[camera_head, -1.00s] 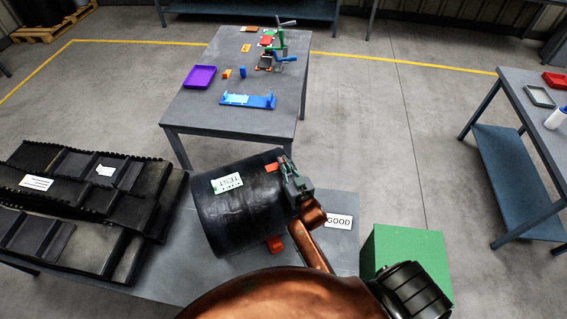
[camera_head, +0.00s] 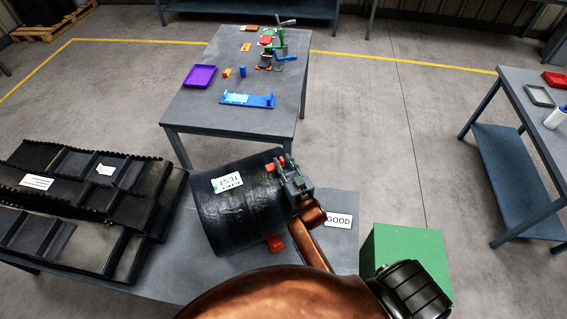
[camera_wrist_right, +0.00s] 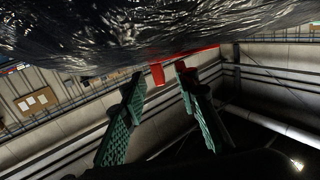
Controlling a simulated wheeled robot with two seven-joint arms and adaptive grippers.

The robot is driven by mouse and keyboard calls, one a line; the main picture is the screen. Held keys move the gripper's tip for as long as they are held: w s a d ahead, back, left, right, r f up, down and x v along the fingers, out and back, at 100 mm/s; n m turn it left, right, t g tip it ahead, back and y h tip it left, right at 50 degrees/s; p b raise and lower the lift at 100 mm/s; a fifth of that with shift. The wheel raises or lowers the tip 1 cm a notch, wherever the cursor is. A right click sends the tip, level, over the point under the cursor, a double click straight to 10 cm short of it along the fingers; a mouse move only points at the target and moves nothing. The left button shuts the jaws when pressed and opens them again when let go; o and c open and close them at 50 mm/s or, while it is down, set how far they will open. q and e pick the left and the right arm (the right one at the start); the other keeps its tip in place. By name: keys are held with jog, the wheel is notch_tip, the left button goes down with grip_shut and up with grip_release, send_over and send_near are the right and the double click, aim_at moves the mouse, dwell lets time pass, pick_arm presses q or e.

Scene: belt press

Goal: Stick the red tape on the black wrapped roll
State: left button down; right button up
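The black wrapped roll (camera_head: 240,210) lies on its side on the near grey table, with a white label on it. It fills the top of the right wrist view (camera_wrist_right: 90,35). My right gripper (camera_head: 289,172) is at the roll's upper right end. Its two green-padded fingers (camera_wrist_right: 160,84) are apart in the wrist view. The red tape (camera_head: 274,166) shows just left of the fingertips, against the roll. In the wrist view the red tape (camera_wrist_right: 157,74) hangs between the fingertips, along the roll's underside edge; whether both fingers touch it is unclear. My left gripper is out of view.
A red block (camera_head: 276,243) sits against the roll's lower side. A GOOD card (camera_head: 338,221) lies right of my arm. Black belt pieces (camera_head: 75,200) are stacked at left. A green box (camera_head: 405,250) stands at right. Another table (camera_head: 210,110) with tools stands behind.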

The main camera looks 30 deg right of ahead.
jog(key=s, duration=0.8)
jog(key=s+a, duration=0.1)
jog(key=s, duration=0.3)
jog(key=shift+r, duration=0.35)
jog(key=shift+s, duration=0.1)
jog(key=s+p, duration=0.2)
jog(key=s, duration=0.4)
jog(key=shift+s+a+r+p, duration=0.15)
jog(key=shift+s+a+p, duration=0.05)
jog(key=shift+s+p, duration=0.15)
dwell(0.3)
jog(key=s+p, duration=0.2)
jog(key=s, duration=0.5)
dwell(0.8)
dwell(1.0)
